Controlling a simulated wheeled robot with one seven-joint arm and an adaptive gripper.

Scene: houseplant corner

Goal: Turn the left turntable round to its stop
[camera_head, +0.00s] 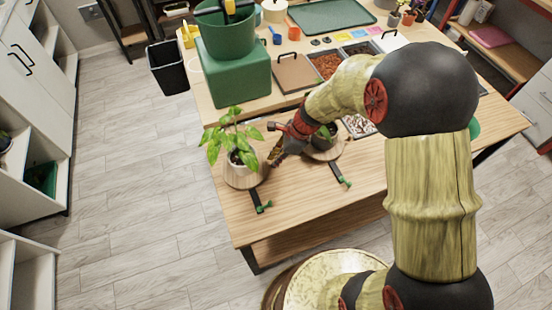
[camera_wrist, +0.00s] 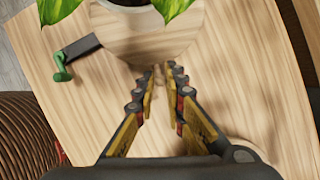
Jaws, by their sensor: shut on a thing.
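The left turntable (camera_head: 245,183) is a round wooden disc near the table's left edge. A leafy plant (camera_head: 232,140) in a pale pot stands upright on it. A dark bar (camera_head: 254,196) with a green end piece (camera_head: 264,207) sticks out from its front side. In the wrist view the turntable (camera_wrist: 185,32) is at the top, with the green end piece (camera_wrist: 62,72) at left. My gripper (camera_head: 274,158) is at the turntable's right side; in the wrist view its fingertips (camera_wrist: 160,72) are closed together at the rim. What exactly lies between them is mostly hidden.
A second turntable (camera_head: 325,153) with a small potted plant (camera_head: 324,136) stands close on the right, partly behind my arm. Its bar ends in a green piece (camera_head: 347,183). A green box (camera_head: 235,82) stands behind. The table front (camera_head: 290,215) is bare.

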